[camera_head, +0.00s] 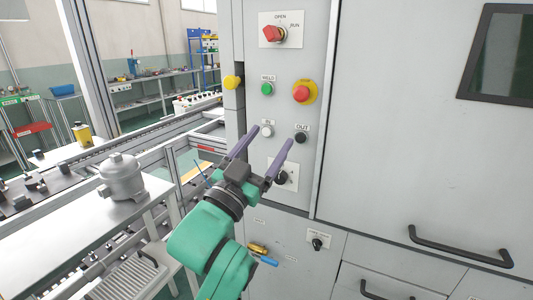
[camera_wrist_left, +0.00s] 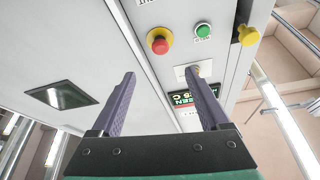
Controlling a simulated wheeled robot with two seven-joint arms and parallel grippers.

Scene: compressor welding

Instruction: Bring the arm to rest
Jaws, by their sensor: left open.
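My left arm is green and comes up from the bottom in the head view. Its left gripper (camera_head: 265,150) has two purple fingers spread apart with nothing between them. The fingers are in front of the grey control panel (camera_head: 283,70), near the lower white and black buttons; I cannot tell whether they touch it. The left wrist view also shows the open fingers (camera_wrist_left: 160,95), with the red emergency button (camera_wrist_left: 159,41) and the green button (camera_wrist_left: 203,31) beyond them. My right gripper is not in view.
A grey metal compressor (camera_head: 121,178) stands on a white table (camera_head: 70,225) at the left. A conveyor frame runs behind it. The panel carries a red rotary switch (camera_head: 274,34) and a yellow knob (camera_head: 232,82). A black door handle (camera_head: 460,247) sticks out at the lower right.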

